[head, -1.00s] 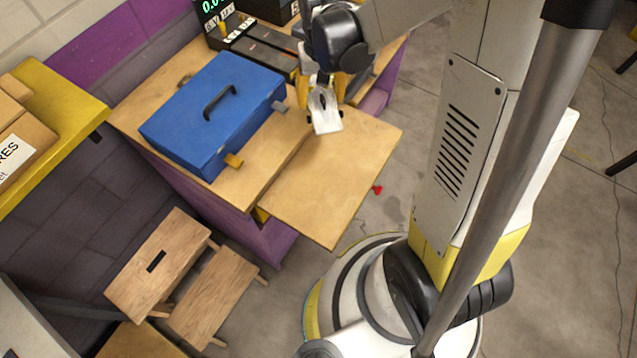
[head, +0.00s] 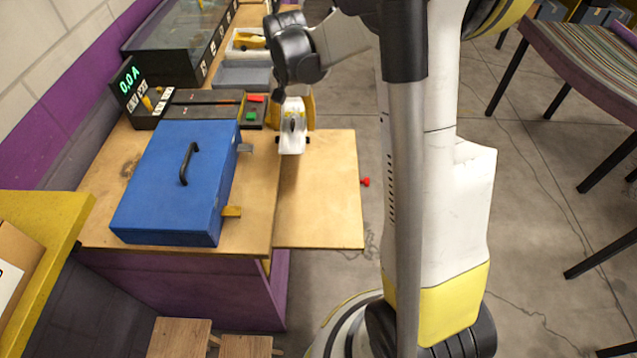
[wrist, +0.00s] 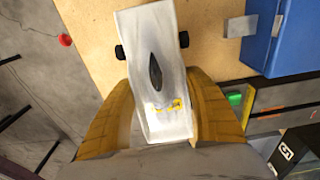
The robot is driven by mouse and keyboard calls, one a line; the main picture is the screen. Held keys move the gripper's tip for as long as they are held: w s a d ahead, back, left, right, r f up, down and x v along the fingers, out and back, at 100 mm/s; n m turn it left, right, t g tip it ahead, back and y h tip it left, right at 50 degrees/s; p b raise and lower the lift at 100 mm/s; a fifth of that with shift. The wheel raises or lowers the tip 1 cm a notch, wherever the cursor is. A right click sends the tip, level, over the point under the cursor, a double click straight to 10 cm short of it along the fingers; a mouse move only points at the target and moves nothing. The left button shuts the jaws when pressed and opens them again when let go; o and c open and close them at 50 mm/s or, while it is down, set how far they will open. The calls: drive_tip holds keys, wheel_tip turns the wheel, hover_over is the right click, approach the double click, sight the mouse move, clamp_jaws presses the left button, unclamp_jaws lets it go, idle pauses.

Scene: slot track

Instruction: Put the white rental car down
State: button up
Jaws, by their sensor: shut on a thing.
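The white rental car (head: 292,136) is a small slot car with black wheels and a dark oval on top. In the head view it hangs from my gripper (head: 294,108) over the wooden bench near its pull-out leaf. In the wrist view the white car (wrist: 155,65) lies between the yellow fingers of my gripper (wrist: 160,118), which are shut on its sides. The pale wooden surface (wrist: 85,20) is behind the car. The gap between car and wood cannot be told exactly.
A blue toolbox (head: 175,190) stands on the bench left of the car. The pull-out leaf (head: 325,200) is bare. A display box (head: 140,95) and a track piece with red and green buttons (head: 252,108) are behind.

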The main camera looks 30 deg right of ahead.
drive_tip(key=b, duration=0.3)
hover_over(324, 177)
wheel_tip(324, 177, down, 6)
drive_tip(key=shift+s+f, duration=0.1)
drive_tip(key=shift+f, duration=0.1)
drive_tip(key=shift+f+b, duration=1.1)
drive_tip(key=shift+f, duration=0.75)
drive_tip(key=shift+f, duration=0.1)
drive_tip(key=shift+f, duration=0.15)
drive_tip(key=o, duration=1.3)
drive_tip(key=shift+r, duration=0.2)
